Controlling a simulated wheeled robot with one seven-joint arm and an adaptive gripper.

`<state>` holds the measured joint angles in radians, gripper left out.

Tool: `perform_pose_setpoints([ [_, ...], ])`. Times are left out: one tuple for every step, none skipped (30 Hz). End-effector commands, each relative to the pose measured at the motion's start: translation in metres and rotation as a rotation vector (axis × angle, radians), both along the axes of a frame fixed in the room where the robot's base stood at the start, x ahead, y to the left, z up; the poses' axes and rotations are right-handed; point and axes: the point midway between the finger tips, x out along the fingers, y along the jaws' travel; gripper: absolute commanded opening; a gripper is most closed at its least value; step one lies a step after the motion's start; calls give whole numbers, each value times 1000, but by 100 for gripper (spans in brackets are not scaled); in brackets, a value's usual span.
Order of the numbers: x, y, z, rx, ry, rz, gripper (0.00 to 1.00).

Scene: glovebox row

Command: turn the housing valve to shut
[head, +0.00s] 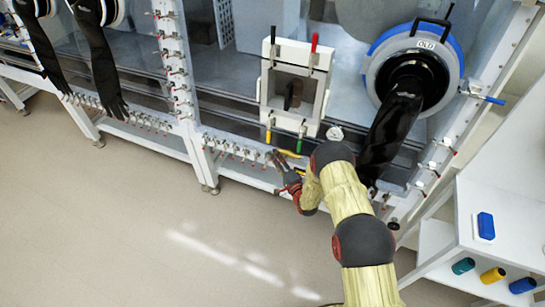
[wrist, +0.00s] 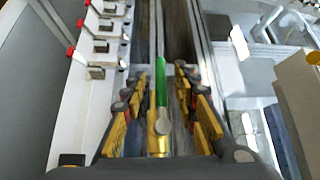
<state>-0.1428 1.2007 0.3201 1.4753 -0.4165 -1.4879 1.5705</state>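My gripper (head: 284,160) is just below the front of the glovebox, under a square white frame (head: 265,95). In the wrist view my gripper (wrist: 162,100) is open, with its yellow-padded fingers on either side of a green handle (wrist: 161,82). The handle has a silver end and a brass-coloured part (wrist: 158,146) below it. Gaps show on both sides, so the fingers look apart from it. The frame carries black and red handles on top and yellow and green (head: 301,130) ones below. I cannot tell which part is the housing valve.
A round port (head: 374,75) marked OLD, with a black glove (head: 392,135), is to the right. A blue lever (head: 487,98) sticks out at the right edge. Small red-tipped clamps (wrist: 102,47) line the white rail. A white shelf stands at right; the floor in front is clear.

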Motion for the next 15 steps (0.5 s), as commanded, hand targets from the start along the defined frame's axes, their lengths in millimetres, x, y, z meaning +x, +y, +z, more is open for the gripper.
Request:
perform_pose_setpoints([
  [5,3,-1,0,-2,1,29],
  [8,5,0,0,-1,1,29],
  [11,7,0,-1,-1,0,29],
  [13,8,0,0,-1,0,29],
  [14,9,0,0,-1,0,29],
  [16,10,1,0,-1,0,29],
  [17,10,1,-1,-1,0,29],
  [17,10,1,-1,-1,-1,29],
  [18,11,1,-1,-1,-1,29],
  [18,11,1,-1,-1,-1,29],
  [18,11,1,-1,-1,-1,29],
  [18,11,1,-1,0,-1,29],
  [18,11,1,-1,0,-1,29],
  [18,11,1,-1,0,-1,29],
  [18,11,1,-1,0,-1,29],
])
